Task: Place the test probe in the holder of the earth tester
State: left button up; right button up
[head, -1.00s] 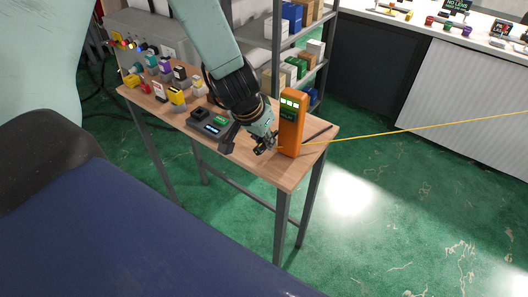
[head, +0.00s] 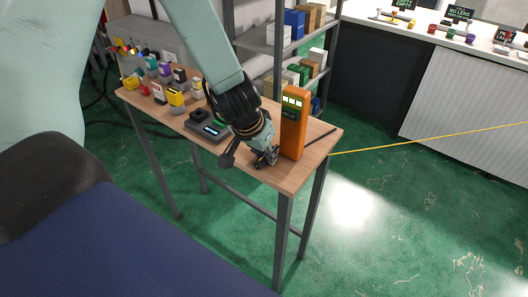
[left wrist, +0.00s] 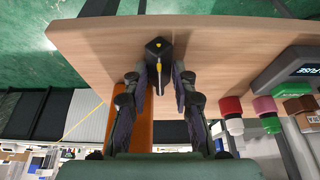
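The orange earth tester (head: 293,123) stands upright near the right end of the wooden table, its lit panel near the top. My left gripper (head: 266,160) is low over the table, just left of the tester's foot. In the left wrist view, which is upside down, its fingers (left wrist: 161,78) are apart on either side of a small black piece with a yellow mark (left wrist: 157,46), seemingly the test probe. A gap shows on the right side of it; contact on the left is unclear. The tester (left wrist: 112,128) is partly hidden behind the left finger. I cannot make out the holder. My right gripper is not in view.
A thin dark rod (head: 321,137) lies on the table right of the tester. A grey device with a display (head: 206,130) and several coloured items stand left on the table (head: 292,174). A yellow line (head: 430,138) crosses at the right. Shelves stand behind.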

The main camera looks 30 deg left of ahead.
pick_arm(q)
jog(key=o, duration=0.3)
jog(key=shift+s, duration=0.1)
jog(key=shift+r, duration=0.15)
jog(key=shift+r+p, duration=0.65)
jog(key=p+v, duration=0.9)
jog(key=v, duration=0.2)
jog(key=shift+s, duration=0.2)
jog(key=shift+f, duration=0.15)
